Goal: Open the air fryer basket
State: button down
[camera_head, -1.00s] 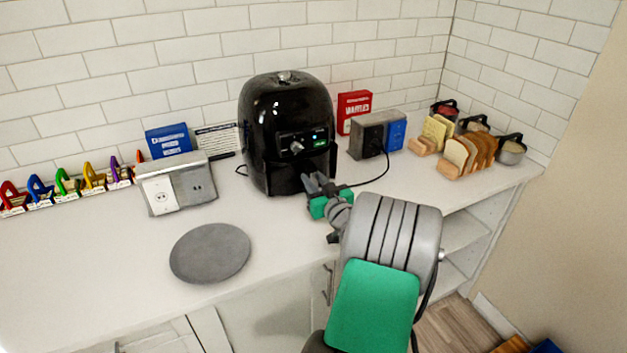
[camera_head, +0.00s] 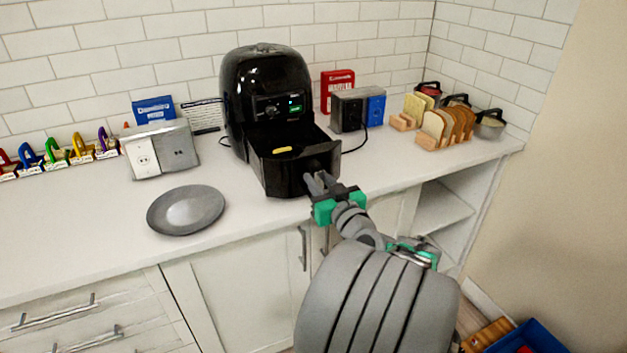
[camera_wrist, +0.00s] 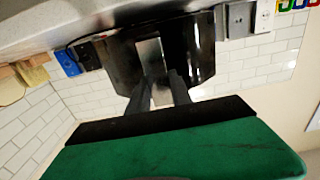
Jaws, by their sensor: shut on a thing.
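The black air fryer (camera_head: 262,75) stands on the white counter against the tiled wall. Its basket (camera_head: 275,180) is slid out toward the counter's front edge, and a small yellow item (camera_head: 283,149) shows inside. My gripper (camera_head: 314,180) is at the basket's front, with its fingers shut on the basket handle; the handle itself is mostly hidden by the fingers. In the wrist view, which is turned upside down, the gripper fingers (camera_wrist: 162,92) reach to a grey strip (camera_wrist: 150,58) on the dark basket front.
A grey plate (camera_head: 186,209) lies left of the basket. An outlet box (camera_head: 160,148) stands behind it. A grey and blue outlet box (camera_head: 358,109), a red box (camera_head: 337,88), bread slices (camera_head: 447,125) and pots (camera_head: 490,124) are to the right. The front left counter is clear.

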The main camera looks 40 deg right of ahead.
jog(key=shift+b+v, duration=0.3)
jog(key=shift+v, duration=1.05)
jog(key=c, duration=1.2)
grip_release()
jog(key=shift+o, duration=0.2)
jog(key=b+v, duration=0.1)
jog(key=v, duration=0.6)
jog(key=shift+s+a, duration=0.15)
jog(key=shift+s, duration=0.2)
